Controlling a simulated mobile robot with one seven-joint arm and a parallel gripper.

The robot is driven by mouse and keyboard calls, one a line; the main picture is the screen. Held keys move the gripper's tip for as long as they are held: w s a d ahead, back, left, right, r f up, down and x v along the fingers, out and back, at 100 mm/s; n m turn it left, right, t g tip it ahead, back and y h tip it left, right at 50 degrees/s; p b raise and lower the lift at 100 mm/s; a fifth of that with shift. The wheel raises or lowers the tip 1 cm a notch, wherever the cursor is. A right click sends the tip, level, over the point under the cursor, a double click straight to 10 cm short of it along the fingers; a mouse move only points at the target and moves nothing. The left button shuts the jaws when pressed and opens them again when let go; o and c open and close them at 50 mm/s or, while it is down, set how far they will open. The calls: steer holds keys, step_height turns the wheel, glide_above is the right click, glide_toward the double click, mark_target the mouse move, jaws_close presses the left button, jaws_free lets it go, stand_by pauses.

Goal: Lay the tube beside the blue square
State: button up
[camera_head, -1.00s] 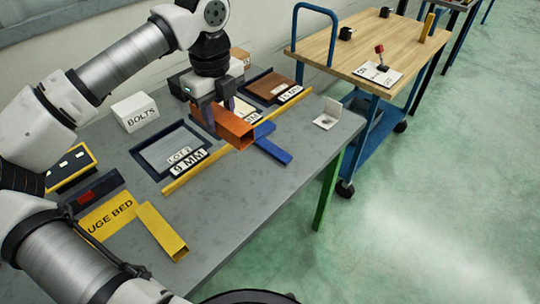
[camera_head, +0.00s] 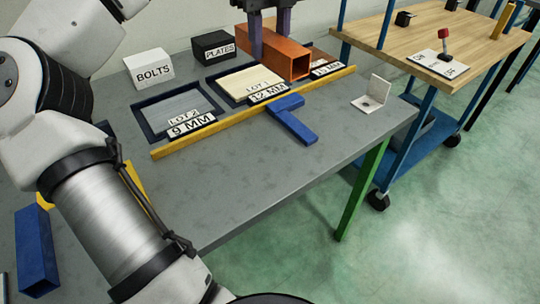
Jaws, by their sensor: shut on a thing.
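An orange square tube (camera_head: 288,56) with an open end hangs in my gripper (camera_head: 271,40), whose two purple fingers are shut on it from either side. It is above the back part of the grey bench, in front of the 15 MM tray in this view, and its open end faces front right. The blue square (camera_head: 291,117), a flat angled piece, lies on the bench by the yellow strip, in front of the 12 MM label. The tube is behind it in the picture and apart from it. The upper part of my gripper is cut off by the picture's top edge.
A yellow strip (camera_head: 225,122) runs before the 9 MM tray (camera_head: 146,121) and 12 MM tray (camera_head: 216,88). A white angle bracket (camera_head: 373,94) stands at right. BOLTS (camera_head: 151,70) and PLATES (camera_head: 214,48) boxes stand behind. My arm hides the left.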

mark_target(270, 143)
step_height(270, 143, down, 20)
steer(key=shift+r+b, duration=0.1)
steer(key=shift+b, duration=0.55)
steer(key=shift+f, duration=0.25)
steer(key=o, duration=1.2)
steer(key=shift+r, duration=0.1)
step_height(270, 143, up, 12)
steer(key=shift+r+p, duration=0.15)
steer(key=shift+p, duration=0.2)
